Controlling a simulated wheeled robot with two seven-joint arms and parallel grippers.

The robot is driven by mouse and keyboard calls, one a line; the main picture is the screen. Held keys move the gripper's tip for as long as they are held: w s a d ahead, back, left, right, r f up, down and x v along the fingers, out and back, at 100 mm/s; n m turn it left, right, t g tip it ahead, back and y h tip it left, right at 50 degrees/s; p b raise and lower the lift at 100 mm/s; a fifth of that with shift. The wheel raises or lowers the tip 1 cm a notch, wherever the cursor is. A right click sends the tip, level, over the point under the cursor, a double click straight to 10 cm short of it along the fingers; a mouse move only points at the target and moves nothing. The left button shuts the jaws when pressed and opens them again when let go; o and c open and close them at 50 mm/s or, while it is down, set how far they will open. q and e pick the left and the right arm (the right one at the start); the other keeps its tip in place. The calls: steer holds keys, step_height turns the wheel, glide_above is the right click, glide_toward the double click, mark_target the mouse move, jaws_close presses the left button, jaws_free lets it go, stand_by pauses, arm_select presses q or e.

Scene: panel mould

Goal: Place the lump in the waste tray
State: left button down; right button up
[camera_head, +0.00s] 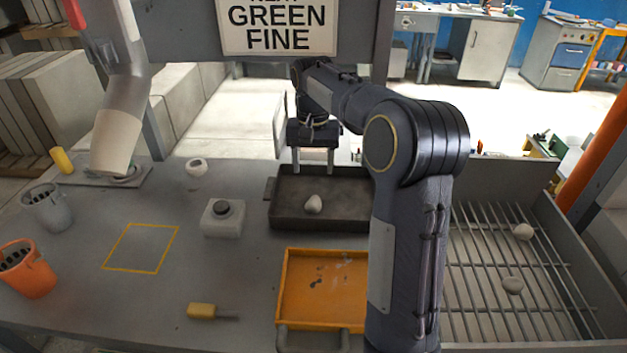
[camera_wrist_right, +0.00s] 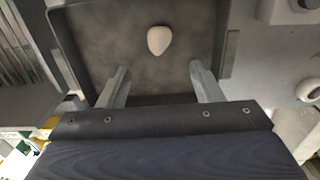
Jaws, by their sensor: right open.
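A pale, rounded lump (camera_head: 313,204) lies in the dark tray (camera_head: 276,217) at the middle of the bench. In the right wrist view the lump (camera_wrist_right: 158,40) rests on the floor of the dark tray (camera_wrist_right: 92,60). My right gripper (camera_head: 313,172) is open and empty over the far part of this tray. In its wrist view the two fingers (camera_wrist_right: 160,84) are apart, with the lump beyond their tips and not between them. Which tray is the waste tray is not labelled. My left gripper is not in view.
An orange tray (camera_head: 282,292) stands in front of the dark tray.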

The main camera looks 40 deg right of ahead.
steer(key=s+a+r+n+t+y, duration=0.25)
steer(key=s+a, duration=0.65)
steer(key=s, duration=0.5)
steer(key=s+a+f+n+t, duration=0.1)
steer(key=s+a+f, duration=0.1)
steer(key=s+a, duration=0.1)
steer(key=s+a+f+n+t+y, duration=0.1)
steer(key=s+a+f, duration=0.1)
steer(key=s, duration=0.3)
steer(key=s+a+f+n+t, duration=0.1)
steer(key=s+a+f+n, duration=0.1)
steer(key=s+a, duration=0.2)
steer(key=shift+a+f, duration=0.2)
steer(key=shift+c, duration=0.3)
